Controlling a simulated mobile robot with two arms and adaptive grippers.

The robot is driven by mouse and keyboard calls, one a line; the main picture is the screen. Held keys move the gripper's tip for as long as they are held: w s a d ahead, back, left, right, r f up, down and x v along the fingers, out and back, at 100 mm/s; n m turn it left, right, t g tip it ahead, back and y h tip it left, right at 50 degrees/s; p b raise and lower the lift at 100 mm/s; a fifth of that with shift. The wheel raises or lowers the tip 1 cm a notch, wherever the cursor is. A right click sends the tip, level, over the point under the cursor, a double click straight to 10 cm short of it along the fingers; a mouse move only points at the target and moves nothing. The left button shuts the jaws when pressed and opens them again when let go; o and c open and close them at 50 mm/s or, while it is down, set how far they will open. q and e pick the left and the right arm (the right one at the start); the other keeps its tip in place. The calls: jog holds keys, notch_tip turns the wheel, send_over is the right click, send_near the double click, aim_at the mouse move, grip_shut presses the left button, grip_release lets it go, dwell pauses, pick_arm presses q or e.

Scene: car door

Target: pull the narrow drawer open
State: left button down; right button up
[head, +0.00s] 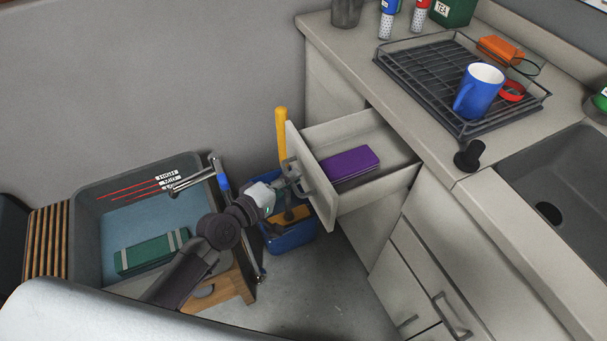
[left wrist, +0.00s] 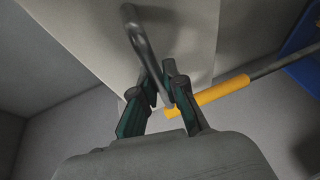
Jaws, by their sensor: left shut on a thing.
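The narrow drawer (head: 390,141) stands pulled out from the counter in the head view, with its inside showing. A purple box (head: 348,164) lies in it. My left gripper (head: 297,184) is at the drawer's front panel. In the left wrist view its fingers (left wrist: 162,100) are shut on the drawer handle (left wrist: 140,45), a dark curved bar. The handle also shows in the head view (head: 305,182), partly hidden by the gripper. My right gripper is not in view.
A blue bucket (head: 291,238) and a yellow-handled tool (head: 281,130) stand below and beside the drawer front. A grey bin (head: 90,215) is at the left. A dish rack (head: 420,80) with a blue mug (head: 479,90) sits on the counter.

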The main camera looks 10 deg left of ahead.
pick_arm(q)
jog(key=shift+s+a+f, duration=0.1)
jog(key=shift+s+a, duration=0.05)
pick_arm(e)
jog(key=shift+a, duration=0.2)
pick_arm(q)
jog(key=c, duration=1.2)
grip_release()
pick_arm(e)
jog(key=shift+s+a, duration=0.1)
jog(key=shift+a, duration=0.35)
